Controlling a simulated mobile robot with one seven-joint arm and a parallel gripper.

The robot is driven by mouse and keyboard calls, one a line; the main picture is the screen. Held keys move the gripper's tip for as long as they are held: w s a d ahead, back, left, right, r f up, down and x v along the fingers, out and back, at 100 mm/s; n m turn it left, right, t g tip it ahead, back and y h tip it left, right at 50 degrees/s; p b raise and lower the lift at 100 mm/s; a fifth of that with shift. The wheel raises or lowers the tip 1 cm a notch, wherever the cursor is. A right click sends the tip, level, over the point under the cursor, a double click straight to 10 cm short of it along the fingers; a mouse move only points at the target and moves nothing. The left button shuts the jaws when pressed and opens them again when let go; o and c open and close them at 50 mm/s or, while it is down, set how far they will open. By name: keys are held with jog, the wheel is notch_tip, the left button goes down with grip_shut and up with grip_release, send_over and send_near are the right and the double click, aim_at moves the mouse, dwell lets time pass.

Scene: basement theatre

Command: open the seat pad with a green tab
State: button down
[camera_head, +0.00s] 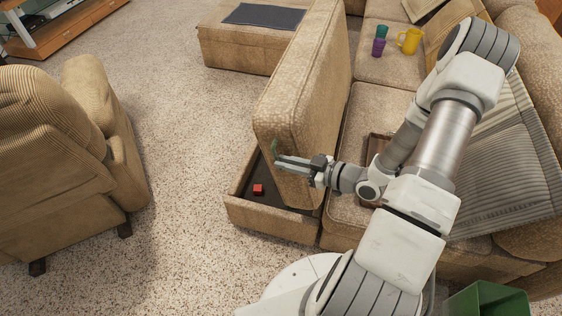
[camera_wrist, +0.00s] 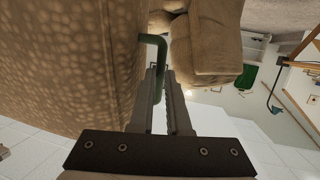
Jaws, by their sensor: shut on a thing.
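The seat pad (camera_head: 295,85) stands raised, tilted up steeply on edge, in the middle of the head view. Its green tab (camera_head: 275,147) is on the near edge of the pad. In the wrist view the tab (camera_wrist: 161,52) is a green loop beside the patterned pad (camera_wrist: 65,60). My gripper (camera_head: 279,162) is at the tab, and its fingers (camera_wrist: 165,85) are shut on it. Below the pad an open storage box (camera_head: 240,206) shows, with a dark floor and a small red cube (camera_head: 258,189) inside.
Purple and teal cups (camera_head: 379,47) and a yellow pitcher (camera_head: 409,41) stand on the sofa seat behind. A brown tray (camera_head: 376,146) lies right of the pad. An armchair (camera_head: 65,150) stands left. Carpet (camera_head: 185,140) between is clear. A green bin (camera_head: 487,300) is bottom right.

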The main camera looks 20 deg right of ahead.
jog(key=c, duration=0.9)
grip_release()
jog(key=p+v, duration=0.3)
jog(key=v, duration=1.4)
jog(key=shift+s+d+r, duration=0.1)
jog(key=shift+s+d, duration=0.05)
jog(key=shift+d, duration=0.05)
